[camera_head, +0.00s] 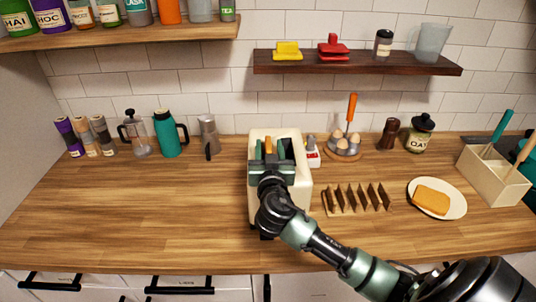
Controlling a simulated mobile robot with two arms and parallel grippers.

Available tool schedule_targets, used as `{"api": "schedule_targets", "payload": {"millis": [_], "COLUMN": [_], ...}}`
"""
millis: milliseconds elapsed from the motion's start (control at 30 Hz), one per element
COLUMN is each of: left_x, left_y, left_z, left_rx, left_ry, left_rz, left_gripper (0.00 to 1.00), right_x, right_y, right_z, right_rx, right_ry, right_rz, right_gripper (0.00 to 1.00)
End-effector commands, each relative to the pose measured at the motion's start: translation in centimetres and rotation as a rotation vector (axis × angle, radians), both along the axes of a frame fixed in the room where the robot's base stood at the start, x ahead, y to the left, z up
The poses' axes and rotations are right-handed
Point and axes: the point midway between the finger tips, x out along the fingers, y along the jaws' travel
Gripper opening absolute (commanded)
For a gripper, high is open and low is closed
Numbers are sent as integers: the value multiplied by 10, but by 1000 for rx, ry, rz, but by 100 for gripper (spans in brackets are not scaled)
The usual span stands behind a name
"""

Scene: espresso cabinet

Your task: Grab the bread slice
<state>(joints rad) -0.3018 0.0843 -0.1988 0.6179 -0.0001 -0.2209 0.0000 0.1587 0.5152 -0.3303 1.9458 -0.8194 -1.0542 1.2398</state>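A golden-brown bread slice (268,145) stands upright at the cream toaster (303,200), seen edge-on. My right gripper (269,151) is above the toaster, its arm coming in from the lower right. Its two fingers are spread, one on each side of the slice, with what look like small gaps between. The gripper and wrist hide much of the toaster's top and the slice's lower part. A second bread slice (431,200) lies flat on a white plate (455,208) at the right. My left gripper is not in view.
A wooden toast rack (357,200) stands between toaster and plate. Behind are an egg holder (343,151), a dark grinder (388,134) and an oat jar (420,134). A beige utensil box (492,178) stands far right. The counter left of the toaster (150,205) is clear.

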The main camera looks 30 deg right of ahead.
Motion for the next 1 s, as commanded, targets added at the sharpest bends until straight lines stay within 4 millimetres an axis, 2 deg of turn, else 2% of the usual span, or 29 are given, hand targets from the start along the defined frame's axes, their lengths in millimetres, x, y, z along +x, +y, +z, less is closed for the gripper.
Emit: {"api": "schedule_targets", "payload": {"millis": [133, 167, 300, 1000], "left_x": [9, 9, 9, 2], "left_y": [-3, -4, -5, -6], "left_z": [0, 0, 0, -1], "left_rx": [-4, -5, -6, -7], "left_ry": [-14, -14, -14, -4], "left_rz": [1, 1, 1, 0], "left_gripper": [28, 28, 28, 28], "right_x": [0, 0, 0, -1], "right_y": [0, 0, 0, 0], "right_z": [-1, -1, -1, -1], "right_rx": [0, 0, 1, 1], "right_ry": [0, 0, 1, 2], "right_rz": [1, 1, 0, 0], "right_gripper": [40, 37, 0, 0]}}
